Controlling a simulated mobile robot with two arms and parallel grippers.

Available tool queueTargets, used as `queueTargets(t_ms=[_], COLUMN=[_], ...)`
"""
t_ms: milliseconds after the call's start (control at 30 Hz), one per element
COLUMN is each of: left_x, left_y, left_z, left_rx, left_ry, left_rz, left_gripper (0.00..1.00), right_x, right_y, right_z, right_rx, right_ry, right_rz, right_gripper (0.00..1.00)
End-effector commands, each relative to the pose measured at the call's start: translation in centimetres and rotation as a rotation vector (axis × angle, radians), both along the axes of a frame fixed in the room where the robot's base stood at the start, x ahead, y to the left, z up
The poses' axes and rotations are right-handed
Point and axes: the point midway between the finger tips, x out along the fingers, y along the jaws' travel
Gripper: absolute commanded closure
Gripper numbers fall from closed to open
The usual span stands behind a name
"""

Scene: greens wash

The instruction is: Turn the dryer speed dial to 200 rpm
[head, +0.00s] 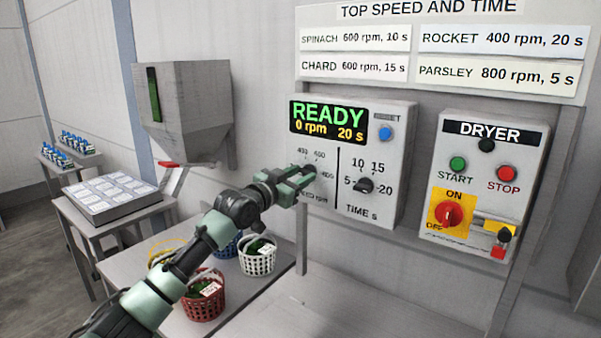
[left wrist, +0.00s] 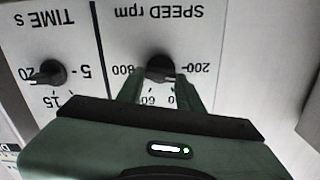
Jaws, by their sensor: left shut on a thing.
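The speed dial (left wrist: 158,67) is a round black knob on the grey control box (head: 395,200). In the left wrist view it appears upside down, with 800 on its left and 200 on its right. My left gripper (head: 303,180) is shut on the dial, one finger on each side, and hides much of it in the head view. The display (head: 328,121) reads READY, 0 rpm, 20 s. My right gripper is not in view.
The black time dial (head: 365,185) is just right of the speed dial, with a blue reset button (head: 385,132) above. The dryer box (head: 480,180) has start, stop and a red switch. Baskets of greens, such as a white one (head: 257,262), stand below my left arm.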

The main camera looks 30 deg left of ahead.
Motion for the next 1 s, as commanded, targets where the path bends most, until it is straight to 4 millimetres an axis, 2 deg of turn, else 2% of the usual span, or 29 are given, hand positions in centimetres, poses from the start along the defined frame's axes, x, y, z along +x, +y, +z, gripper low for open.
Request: queueTargets(t_ms=[400, 967, 1000], left_x=[0.03, 0.03, 0.03], left_y=[0.06, 0.07, 0.07], left_z=[-0.03, -0.04, -0.04], left_rx=[-0.188, -0.215, -0.215], left_ry=[0.027, 0.031, 0.030], left_rz=[0.000, 0.000, 0.000], left_gripper=[1.00, 1.00, 0.53], right_x=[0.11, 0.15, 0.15], right_y=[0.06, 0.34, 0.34], right_z=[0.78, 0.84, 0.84], right_rx=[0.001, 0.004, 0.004], right_ry=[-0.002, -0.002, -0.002], right_rz=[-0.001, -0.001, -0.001], right_gripper=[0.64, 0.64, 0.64])
